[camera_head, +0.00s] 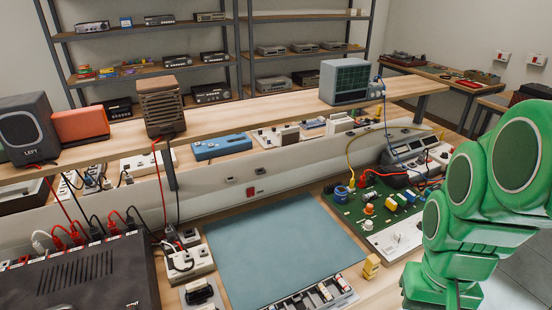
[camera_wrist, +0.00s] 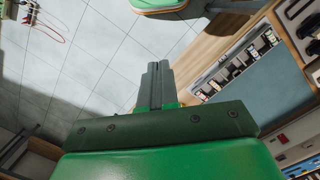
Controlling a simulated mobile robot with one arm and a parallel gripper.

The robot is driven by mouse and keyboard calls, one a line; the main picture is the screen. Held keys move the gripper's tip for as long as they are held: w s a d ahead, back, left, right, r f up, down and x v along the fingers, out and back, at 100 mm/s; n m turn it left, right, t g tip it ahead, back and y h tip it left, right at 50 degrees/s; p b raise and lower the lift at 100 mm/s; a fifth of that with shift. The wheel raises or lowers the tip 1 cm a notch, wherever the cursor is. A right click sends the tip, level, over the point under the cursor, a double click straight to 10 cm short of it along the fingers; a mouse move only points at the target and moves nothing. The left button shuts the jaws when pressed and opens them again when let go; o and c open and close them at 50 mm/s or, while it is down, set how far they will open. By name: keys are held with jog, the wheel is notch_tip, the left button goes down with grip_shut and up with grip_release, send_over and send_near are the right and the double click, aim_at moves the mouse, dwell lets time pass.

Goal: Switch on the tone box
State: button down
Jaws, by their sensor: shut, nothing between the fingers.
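I cannot tell for sure which device is the tone box, as no label naming it is readable. A blue box (camera_head: 222,146) with small controls lies behind the bench's low back panel, under the raised shelf. A brown slatted speaker-like box (camera_head: 162,105) stands on the shelf with a red cable. My gripper shows in the wrist view (camera_wrist: 157,85) with its two grey fingers together and nothing between them. It appears beside the bench's edge, with grey tiled floor behind it. My green arm fills the right of the head view, and the fingertips are not clear there.
A blue-grey mat (camera_head: 280,245) covers the bench middle and is mostly bare. A green circuit board (camera_head: 385,208) with upright parts lies right of it. A dark amplifier (camera_head: 85,280) with cables is at left. An oscilloscope (camera_head: 345,80) stands on the raised shelf (camera_head: 235,118).

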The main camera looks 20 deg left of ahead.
jog(key=w+a+n+t, duration=0.1)
jog(key=w+a+n, duration=0.2)
jog(key=w+a, duration=1.45)
jog(key=n+t+y, duration=0.1)
jog(key=n, duration=0.4)
send_over(170, 259)
jog(key=s+d, duration=0.2)
notch_tip(170, 259, down, 8)
jog(key=r, duration=0.1)
jog(key=shift+w+a+f, duration=0.15)
jog(key=shift+a+f, duration=0.1)
jog(key=f, duration=0.4)
jog(key=w+f, duration=0.1)
jog(key=f, duration=0.4)
jog(key=a+f, duration=0.1)
jog(key=f, duration=0.4)
jog(key=shift+w, duration=0.15)
jog(key=shift+a, duration=0.1)
